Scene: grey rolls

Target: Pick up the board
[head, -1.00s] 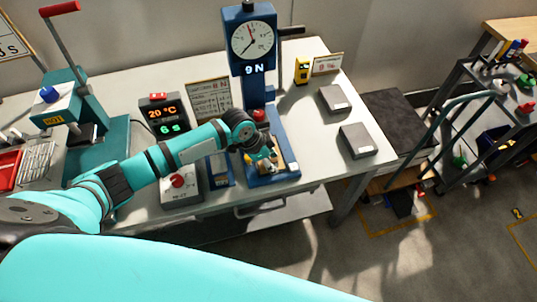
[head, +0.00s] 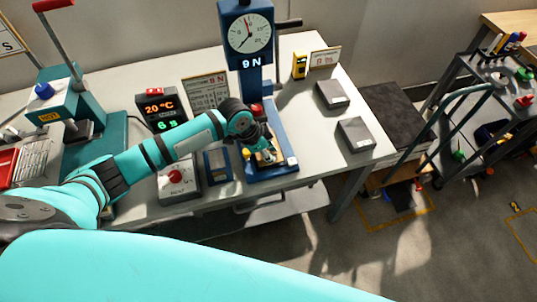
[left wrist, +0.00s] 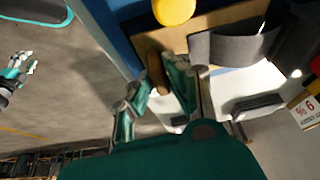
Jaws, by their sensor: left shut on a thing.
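The tan board (left wrist: 160,42) lies at the foot of the blue press stand (head: 258,95). In the head view only a small part of it shows past my gripper. A dark grey piece (left wrist: 235,46) lies over the board in the left wrist view. My left gripper (head: 262,152) reaches down over the stand's base. Its fingers (left wrist: 160,82) are shut on the board's brown near edge. The exact contact is partly hidden by the fingers. My right gripper (left wrist: 20,72) shows small at the left of the left wrist view, apart from the board, with its fingers spread.
The dial gauge (head: 250,34) rises above the board. A red-button box (head: 178,178) and a blue block (head: 217,166) stand left of it. Two grey blocks (head: 355,135) lie to the right. A yellow knob (left wrist: 173,11) is close to the board.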

